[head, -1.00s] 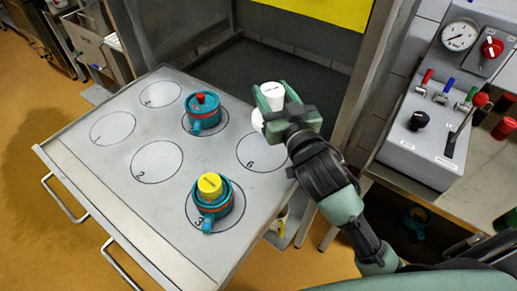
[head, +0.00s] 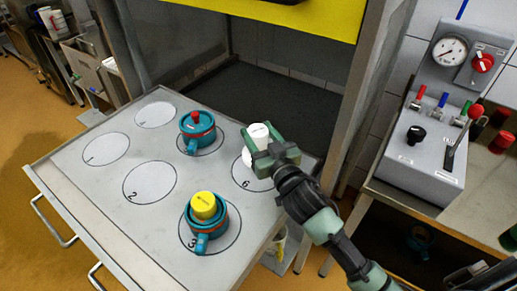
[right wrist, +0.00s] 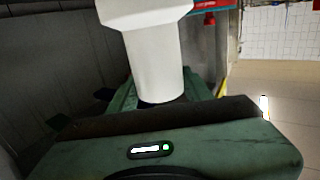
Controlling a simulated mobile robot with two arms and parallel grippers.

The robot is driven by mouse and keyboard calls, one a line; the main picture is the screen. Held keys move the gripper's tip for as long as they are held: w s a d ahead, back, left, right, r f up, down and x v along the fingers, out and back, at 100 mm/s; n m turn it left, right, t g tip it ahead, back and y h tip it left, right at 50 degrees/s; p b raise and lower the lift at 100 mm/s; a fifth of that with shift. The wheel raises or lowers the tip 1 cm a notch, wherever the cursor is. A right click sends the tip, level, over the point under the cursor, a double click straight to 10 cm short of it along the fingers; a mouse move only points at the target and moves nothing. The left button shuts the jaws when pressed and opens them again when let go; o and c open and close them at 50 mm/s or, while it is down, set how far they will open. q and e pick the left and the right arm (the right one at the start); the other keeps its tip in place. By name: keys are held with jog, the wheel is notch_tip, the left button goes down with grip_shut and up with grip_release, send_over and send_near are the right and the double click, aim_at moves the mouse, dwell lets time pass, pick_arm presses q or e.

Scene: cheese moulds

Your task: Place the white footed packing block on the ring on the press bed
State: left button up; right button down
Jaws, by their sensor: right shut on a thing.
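The white footed packing block (head: 258,133) is held in my right gripper (head: 268,154), over or close to the circle marked 6. In the right wrist view the block (right wrist: 155,60) shows as a pale column with a wider end, between the green jaws (right wrist: 160,100). Its underside is hidden, so I cannot tell if it touches the bed. The grey press bed (head: 85,190) carries drawn, numbered circles. A teal ring mould with a yellow block (head: 207,222) stands on circle 3. Another teal mould with a red knob (head: 197,130) stands behind it.
A grey control box (head: 425,150) with a gauge and levers stands at right. A metal upright (head: 365,90) and a yellow panel (head: 300,15) stand behind the bed. Circles 1 and 2 at the left of the bed are empty.

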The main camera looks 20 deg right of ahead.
aim_at(259, 147)
jog(key=shift+f, duration=0.65)
notch_tip(259, 147, down, 4)
jog(key=shift+r+b, duration=0.1)
jog(key=shift+b, duration=0.25)
jog(key=shift+f, duration=0.2)
jog(key=c, duration=0.6)
grip_release()
jog(key=shift+c, duration=0.2)
jog(key=shift+s+r, duration=0.1)
jog(key=shift+s, duration=0.05)
